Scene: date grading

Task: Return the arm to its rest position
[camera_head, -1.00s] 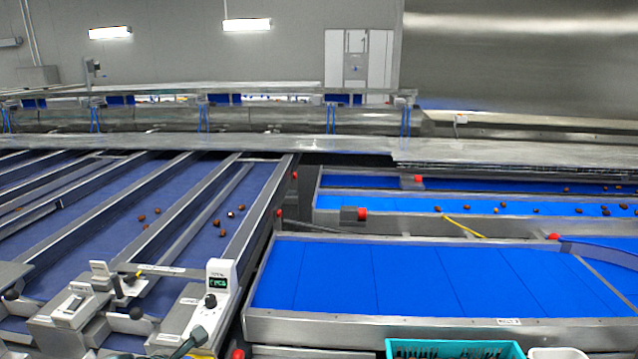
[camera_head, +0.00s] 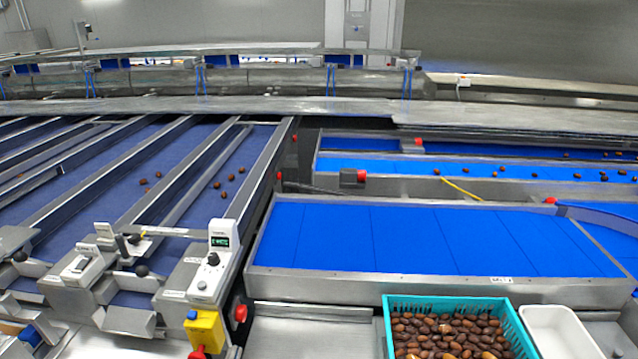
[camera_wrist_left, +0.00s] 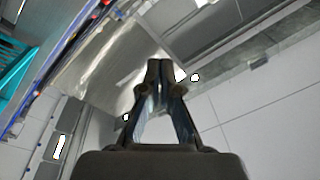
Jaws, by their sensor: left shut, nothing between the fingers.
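My left gripper (camera_wrist_left: 166,75) shows in the left wrist view, its two dark fingers shut together at the tips with nothing between them. It is clear of any object there, with pale panels and a shiny metal surface behind it. No part of either arm shows in the head view. My right gripper is in neither view.
A teal crate of dates (camera_head: 390,329) stands at the bottom right, with a white tray (camera_head: 555,332) beside it. Behind them is an empty blue belt (camera_head: 430,240). A control box (camera_head: 222,240) and yellow stop-button box (camera_head: 205,330) stand left. Sorting lanes (camera_head: 100,175) carry several dates.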

